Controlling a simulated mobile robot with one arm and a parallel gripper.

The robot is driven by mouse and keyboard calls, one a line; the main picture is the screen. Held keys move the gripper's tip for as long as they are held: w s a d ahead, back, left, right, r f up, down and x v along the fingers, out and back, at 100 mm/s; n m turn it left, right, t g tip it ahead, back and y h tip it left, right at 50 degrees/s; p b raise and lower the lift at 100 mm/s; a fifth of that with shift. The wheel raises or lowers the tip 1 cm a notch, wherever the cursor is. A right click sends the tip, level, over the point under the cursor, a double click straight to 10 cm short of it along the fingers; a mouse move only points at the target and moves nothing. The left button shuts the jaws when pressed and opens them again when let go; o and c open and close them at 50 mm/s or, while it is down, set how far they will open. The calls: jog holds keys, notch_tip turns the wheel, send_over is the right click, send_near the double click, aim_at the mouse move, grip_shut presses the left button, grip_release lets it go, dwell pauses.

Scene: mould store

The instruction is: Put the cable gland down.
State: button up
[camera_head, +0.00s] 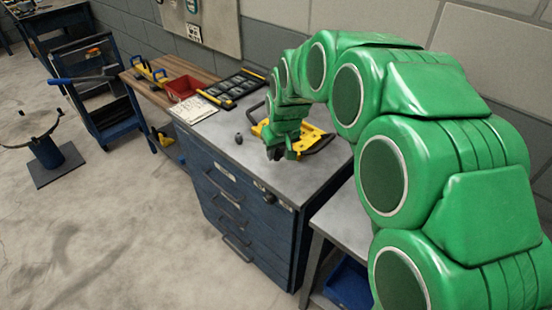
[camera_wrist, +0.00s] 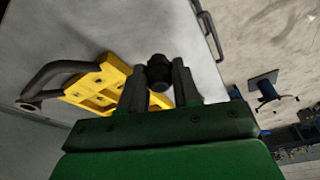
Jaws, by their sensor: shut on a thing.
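The cable gland (camera_wrist: 158,68) is a small black ribbed piece. In the wrist view it sits between the two fingertips of my gripper (camera_wrist: 160,82), which is shut on it. In the head view my gripper (camera_head: 277,153) is over the front part of the grey top (camera_head: 215,125) of a blue drawer cabinet, and the gland is mostly hidden by the gripper. I cannot tell whether the gland touches the top.
A yellow tool with a black handle (camera_head: 313,137) lies close behind my gripper, also in the wrist view (camera_wrist: 100,88). A small dark piece (camera_head: 238,139) stands to the left on the cabinet top. A black tray (camera_head: 236,86) and papers (camera_head: 194,108) lie further back. Bare top lies between.

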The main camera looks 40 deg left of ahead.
aim_at(276, 167)
jog(key=shift+w+a+f, duration=0.25)
jog(key=shift+a+f, duration=0.05)
jog(key=shift+f, duration=0.2)
jog(key=shift+w+a+f, duration=0.2)
jog(key=shift+a+f, duration=0.1)
jog(key=shift+f, duration=1.55)
jog(key=shift+f, duration=0.1)
jog(key=o, duration=1)
